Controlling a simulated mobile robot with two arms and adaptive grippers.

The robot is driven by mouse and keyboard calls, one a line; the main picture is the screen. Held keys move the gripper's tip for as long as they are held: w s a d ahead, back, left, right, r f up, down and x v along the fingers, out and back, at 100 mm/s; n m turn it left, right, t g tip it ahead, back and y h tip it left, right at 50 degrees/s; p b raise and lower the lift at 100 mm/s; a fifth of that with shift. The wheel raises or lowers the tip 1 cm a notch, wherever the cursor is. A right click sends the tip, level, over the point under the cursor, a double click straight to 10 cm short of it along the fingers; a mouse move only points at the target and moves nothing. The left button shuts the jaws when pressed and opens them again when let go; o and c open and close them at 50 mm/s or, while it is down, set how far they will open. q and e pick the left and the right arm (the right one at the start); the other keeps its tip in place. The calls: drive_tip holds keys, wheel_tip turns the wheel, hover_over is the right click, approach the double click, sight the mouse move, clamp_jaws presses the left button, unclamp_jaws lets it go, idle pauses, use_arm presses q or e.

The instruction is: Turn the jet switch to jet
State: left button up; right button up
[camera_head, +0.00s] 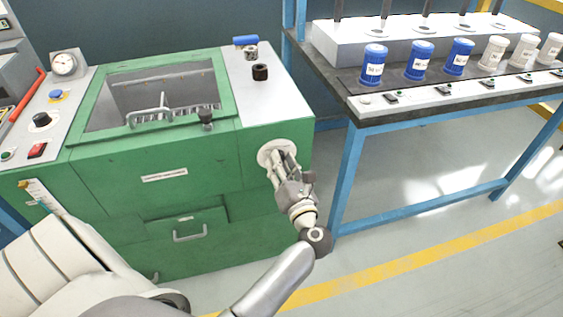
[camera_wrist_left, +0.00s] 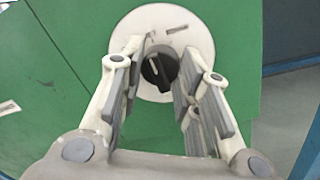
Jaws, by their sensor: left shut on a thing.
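The jet switch is a black knob (camera_wrist_left: 158,70) on a round cream plate (camera_wrist_left: 195,38), set in the front of a green machine (camera_head: 90,185). In the left wrist view the knob sits between the fingers of my left gripper (camera_head: 279,160), with a pale pointer line leaning slightly to the upper left. My left gripper is shut on the knob. In the head view the fingers hide the knob, and only the plate's rim (camera_head: 265,150) shows around them. The plate's markings are too small to read. My right gripper is out of view.
A bench (camera_head: 350,95) with several blue and white jars stands to the right. Its blue leg (camera_head: 347,175) is close to my left wrist. A green drawer (camera_head: 190,232) with a metal handle lies below. Open floor (camera_head: 430,190) shows under the bench.

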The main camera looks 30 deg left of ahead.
use_arm(q)
drive_tip(key=shift+f, duration=0.15)
drive_tip(key=o, duration=1)
drive_tip(key=shift+d, duration=0.1)
